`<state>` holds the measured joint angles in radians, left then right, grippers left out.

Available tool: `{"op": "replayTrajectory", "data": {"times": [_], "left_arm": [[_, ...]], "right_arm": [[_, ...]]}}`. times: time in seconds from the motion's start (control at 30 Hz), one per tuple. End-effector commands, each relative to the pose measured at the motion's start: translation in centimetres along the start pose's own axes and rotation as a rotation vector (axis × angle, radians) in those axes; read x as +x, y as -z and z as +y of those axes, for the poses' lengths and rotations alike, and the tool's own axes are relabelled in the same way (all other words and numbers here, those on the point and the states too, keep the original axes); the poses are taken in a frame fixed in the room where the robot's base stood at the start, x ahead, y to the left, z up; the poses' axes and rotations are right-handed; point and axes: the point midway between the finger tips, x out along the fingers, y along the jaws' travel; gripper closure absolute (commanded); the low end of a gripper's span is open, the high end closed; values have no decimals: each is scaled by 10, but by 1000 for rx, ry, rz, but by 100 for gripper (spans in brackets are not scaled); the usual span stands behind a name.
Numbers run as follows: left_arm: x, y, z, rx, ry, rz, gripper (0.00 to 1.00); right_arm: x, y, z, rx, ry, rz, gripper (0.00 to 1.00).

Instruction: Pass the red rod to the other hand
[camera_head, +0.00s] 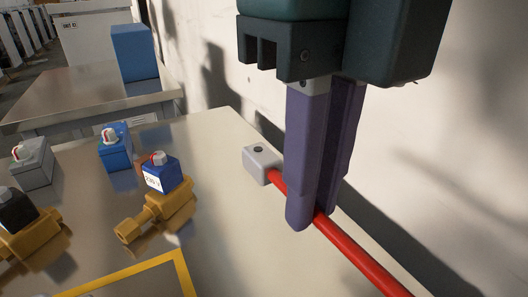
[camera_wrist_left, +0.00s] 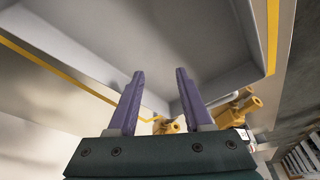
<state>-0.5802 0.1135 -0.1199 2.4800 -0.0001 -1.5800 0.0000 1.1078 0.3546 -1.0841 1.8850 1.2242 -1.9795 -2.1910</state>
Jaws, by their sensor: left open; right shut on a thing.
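The red rod (camera_head: 358,252) runs diagonally from a light grey end block (camera_head: 262,165) down to the lower right edge of the head view, where its far end is cut off. My right gripper (camera_head: 313,215) points down with its purple fingers shut on the rod a little behind the grey block. My left gripper (camera_wrist_left: 160,74) shows only in the left wrist view. Its two purple fingers are wide apart with nothing between them. The red rod does not show in that view.
A pale table (camera_head: 222,200) carries yellow fittings (camera_head: 165,207) and boxes with knobs, including a blue one (camera_head: 116,148) and a grey one (camera_head: 32,162). A wall (camera_head: 480,150) stands close at right. A grey surface with a yellow edge (camera_wrist_left: 272,35) lies beyond my left fingers.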

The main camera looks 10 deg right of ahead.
Motion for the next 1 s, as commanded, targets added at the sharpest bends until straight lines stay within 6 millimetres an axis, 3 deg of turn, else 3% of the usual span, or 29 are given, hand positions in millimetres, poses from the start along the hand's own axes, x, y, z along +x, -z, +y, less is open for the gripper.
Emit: {"op": "replayTrajectory", "data": {"times": [0.17, 0.37, 1.0], "left_arm": [[-18, 6, -1, 0, 0, 0, 50], [-64, 20, -2, 1, 1, -1, 50], [-269, 86, -11, 10, 7, -1, 50]], "right_arm": [[-27, 0, 0, -1, -1, -1, 100], [-75, 0, 0, -1, -1, 0, 100], [-290, 0, 0, -1, -1, 0, 100]]}}
